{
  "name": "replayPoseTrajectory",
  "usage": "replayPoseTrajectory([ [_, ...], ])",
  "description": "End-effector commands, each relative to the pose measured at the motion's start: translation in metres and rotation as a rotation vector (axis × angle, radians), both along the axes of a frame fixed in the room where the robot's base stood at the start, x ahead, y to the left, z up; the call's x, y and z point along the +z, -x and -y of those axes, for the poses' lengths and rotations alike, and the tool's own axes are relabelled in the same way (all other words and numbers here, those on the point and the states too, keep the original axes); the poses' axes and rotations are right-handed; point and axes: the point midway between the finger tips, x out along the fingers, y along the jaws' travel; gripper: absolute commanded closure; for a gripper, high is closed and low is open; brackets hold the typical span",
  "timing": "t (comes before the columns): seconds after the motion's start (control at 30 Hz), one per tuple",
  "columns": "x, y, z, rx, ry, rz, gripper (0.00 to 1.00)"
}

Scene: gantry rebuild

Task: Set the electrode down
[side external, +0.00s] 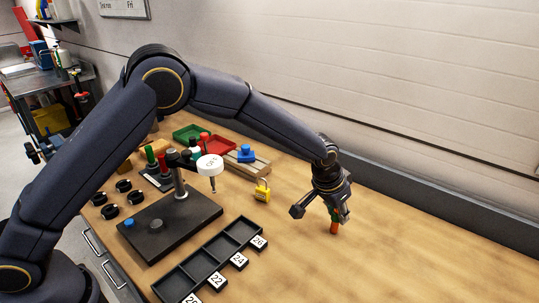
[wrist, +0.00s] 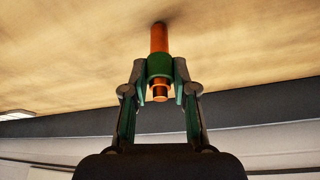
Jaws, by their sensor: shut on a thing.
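The electrode (wrist: 159,40) is a copper-orange rod with a green band (wrist: 159,67) round it. In the wrist view my gripper (wrist: 160,75) is shut on it at the green band, one finger on each side. In the side external view the electrode (side external: 334,228) points down below my gripper (side external: 338,213), at the right part of the wooden table (side external: 420,260). Its lower end is at or very near the tabletop; I cannot tell whether it touches. The fingers partly hide its upper part in the side view.
A black tray with numbered compartments (side external: 190,268) lies at the front. A black base with a post and white disc (side external: 210,163) stands left of my gripper. Table around the electrode is clear.

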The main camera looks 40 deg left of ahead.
Motion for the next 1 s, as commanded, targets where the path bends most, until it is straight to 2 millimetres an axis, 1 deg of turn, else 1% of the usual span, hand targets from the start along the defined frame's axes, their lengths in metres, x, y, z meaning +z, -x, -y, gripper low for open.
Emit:
replayPoseTrajectory([
  [0.17,0.002,-0.001,0.000,0.000,0.001,0.003,1.00],
  [0.3,-0.002,0.000,0.000,0.000,0.001,0.002,1.00],
  [0.33,-0.002,0.000,0.000,0.000,0.000,0.001,0.71],
  [0.5,-0.002,0.000,0.000,0.000,0.000,0.001,0.53],
  [0.57,-0.002,0.000,0.000,0.000,0.000,0.001,0.48],
  [0.87,0.000,0.000,0.000,0.000,0.001,0.002,0.48],
  [1.0,0.013,0.003,-0.001,0.000,0.001,0.003,0.48],
])
